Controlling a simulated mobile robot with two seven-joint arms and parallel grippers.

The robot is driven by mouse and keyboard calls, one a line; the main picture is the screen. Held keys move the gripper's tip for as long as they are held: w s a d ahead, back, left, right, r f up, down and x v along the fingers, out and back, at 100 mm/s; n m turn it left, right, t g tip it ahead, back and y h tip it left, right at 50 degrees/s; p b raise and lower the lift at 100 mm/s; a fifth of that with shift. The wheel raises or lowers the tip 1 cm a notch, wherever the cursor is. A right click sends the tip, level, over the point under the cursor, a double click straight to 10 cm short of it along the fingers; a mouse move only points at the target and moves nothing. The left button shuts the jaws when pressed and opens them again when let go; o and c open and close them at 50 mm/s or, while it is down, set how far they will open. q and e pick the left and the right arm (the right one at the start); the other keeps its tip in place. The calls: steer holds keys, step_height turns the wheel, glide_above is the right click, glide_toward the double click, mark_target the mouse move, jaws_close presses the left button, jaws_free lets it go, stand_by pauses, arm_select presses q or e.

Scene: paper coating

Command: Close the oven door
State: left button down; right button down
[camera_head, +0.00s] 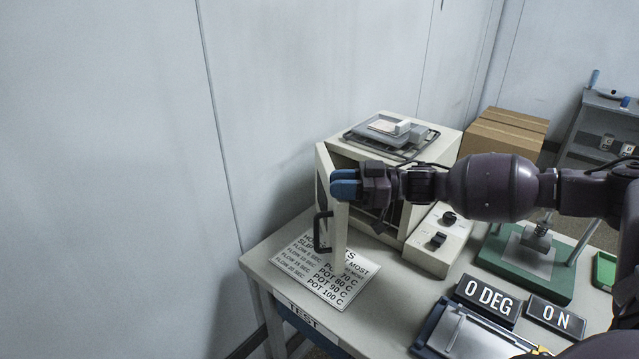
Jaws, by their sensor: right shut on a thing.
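The oven (425,258) is a cream box on the table, with two dark knobs on its front panel. Its door (340,232) stands open at the left side of the oven, swung out toward the front. A black handle (321,231) sits on the door's outer face. My right gripper (345,184) reaches in from the right, across the oven front. Its blue fingers are shut on the upper part of the door's free edge. My arm hides much of the oven's opening. My left gripper is not in view.
A grey device on a tray (392,132) sits on top of the oven. A printed sheet (325,270) lies below the door. A green-based stand (530,262) and signs reading "0 DEG" (487,298) and "ON" (556,318) are to the right. Cardboard boxes (505,130) stand behind.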

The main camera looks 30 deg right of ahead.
steer(key=shift+s+d+n+g+y+b, duration=0.25)
steer(key=shift+d+n+g, duration=0.3)
steer(key=shift+d, duration=0.35)
steer(key=shift+s+d+n+g+y+b, duration=0.1)
steer(key=shift+s+d+n+g+y, duration=0.25)
steer(key=shift+d+g, duration=0.45)
steer(key=shift+d, duration=0.1)
steer(key=c, duration=0.9)
jaws_free()
step_height(320, 180, up, 20)
